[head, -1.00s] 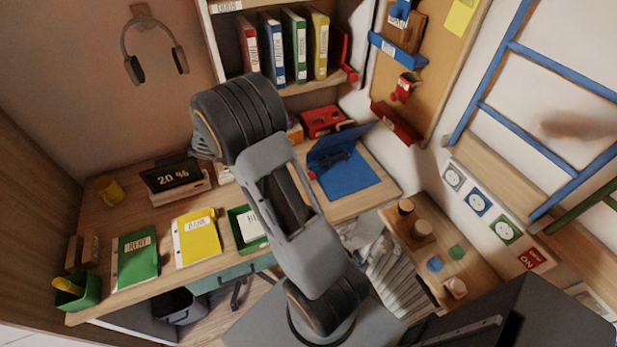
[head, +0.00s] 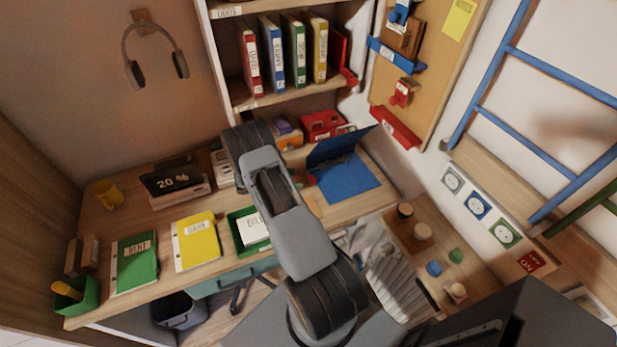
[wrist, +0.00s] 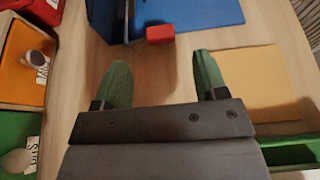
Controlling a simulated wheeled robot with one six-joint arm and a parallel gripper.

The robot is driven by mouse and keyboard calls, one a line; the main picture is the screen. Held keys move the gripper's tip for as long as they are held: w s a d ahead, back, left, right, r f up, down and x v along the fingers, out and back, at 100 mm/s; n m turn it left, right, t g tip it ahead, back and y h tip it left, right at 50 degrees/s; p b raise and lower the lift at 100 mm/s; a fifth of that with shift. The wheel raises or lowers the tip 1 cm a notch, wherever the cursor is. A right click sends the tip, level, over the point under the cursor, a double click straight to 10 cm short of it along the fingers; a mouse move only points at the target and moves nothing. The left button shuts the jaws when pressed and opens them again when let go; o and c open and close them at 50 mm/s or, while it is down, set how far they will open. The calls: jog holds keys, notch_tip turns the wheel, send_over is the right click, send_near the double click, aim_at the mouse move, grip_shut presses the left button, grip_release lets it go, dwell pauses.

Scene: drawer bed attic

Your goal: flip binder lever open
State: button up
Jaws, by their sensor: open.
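A blue binder (head: 348,182) lies open on the desk, with its raised cover (head: 335,148) tilted up at the back. Part of it shows at the top edge of the wrist view (wrist: 198,10). A small red block (wrist: 160,34) lies at the binder's near edge; I cannot tell whether it is the lever's tip. The lever mechanism is mostly cut off at the top. My gripper (wrist: 160,78) is open and empty, its green-padded fingers spread above bare desk, short of the red block. In the head view my arm hides the gripper.
In the wrist view, an orange box (wrist: 22,75) and a green box (wrist: 15,130) stand at left. A flat yellow-tan piece (wrist: 262,85) lies at right.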

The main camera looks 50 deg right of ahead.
aim_at(312, 178)
jog(key=p+x, duration=0.1)
jog(key=x, duration=0.5)
jog(key=shift+s+d+f, duration=0.15)
jog(key=shift+s+d, duration=0.05)
jog(key=shift+d, duration=0.1)
jog(key=shift+c, duration=0.3)
